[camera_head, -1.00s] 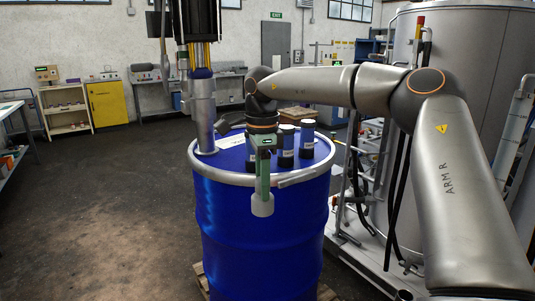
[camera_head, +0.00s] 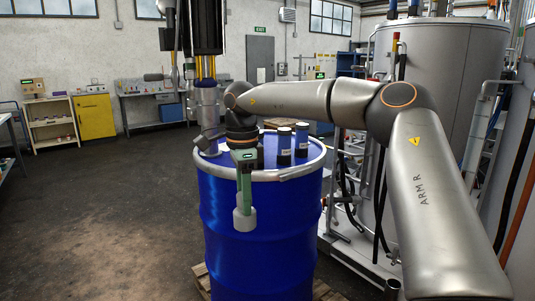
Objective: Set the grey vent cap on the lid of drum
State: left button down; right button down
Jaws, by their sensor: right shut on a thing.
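The blue drum (camera_head: 279,230) stands on a pallet in the middle of the view, with a metal clamp ring round its lid. My right gripper (camera_head: 243,207) points down at the drum's near side and is shut on the grey vent cap (camera_head: 244,221). The cap appears in front of the drum's upper wall, below the rim in the picture. I cannot tell its exact gap to the drum. My right arm hides part of the lid. My left gripper is not in view.
Blue-and-black jars (camera_head: 301,139) stand on the lid's right half. A metal tube (camera_head: 207,115) comes down onto the lid's left edge. A large steel tank (camera_head: 432,90) stands at the right. The floor at left (camera_head: 110,220) is clear.

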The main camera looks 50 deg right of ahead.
aim_at(269, 145)
jog(key=i+l+z, duration=0.1)
jog(key=i+l, duration=0.55)
jog(key=i, duration=0.25)
jog(key=i+l+z, duration=0.15)
jog(key=i+l, duration=0.2)
jog(key=i, duration=0.1)
